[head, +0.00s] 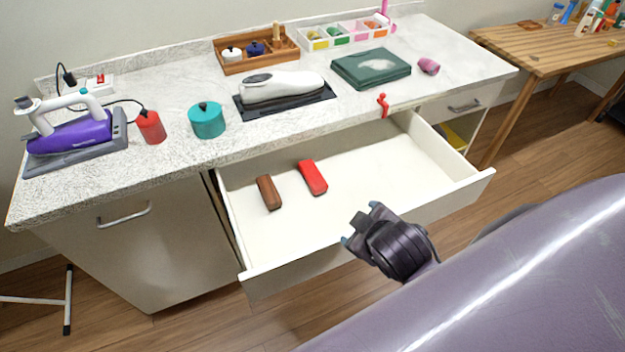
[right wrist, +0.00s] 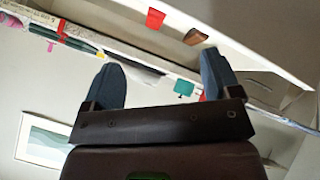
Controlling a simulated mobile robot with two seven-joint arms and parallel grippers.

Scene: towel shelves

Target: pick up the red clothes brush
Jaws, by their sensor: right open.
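The red clothes brush (head: 313,177) lies in the open drawer, right of a brown brush (head: 269,192) and apart from it. Both also show near the top of the right wrist view, the red brush (right wrist: 155,18) left of the brown one (right wrist: 195,37). My right gripper (head: 360,223) is over the drawer's front edge, nearer to me than the red brush and to its right. Its blue-tipped fingers (right wrist: 162,75) are apart with nothing held between them. My left gripper is in neither view.
The drawer (head: 400,165) is pulled out and its right half is bare. A red clip-like object (head: 383,104) hangs at the counter edge.

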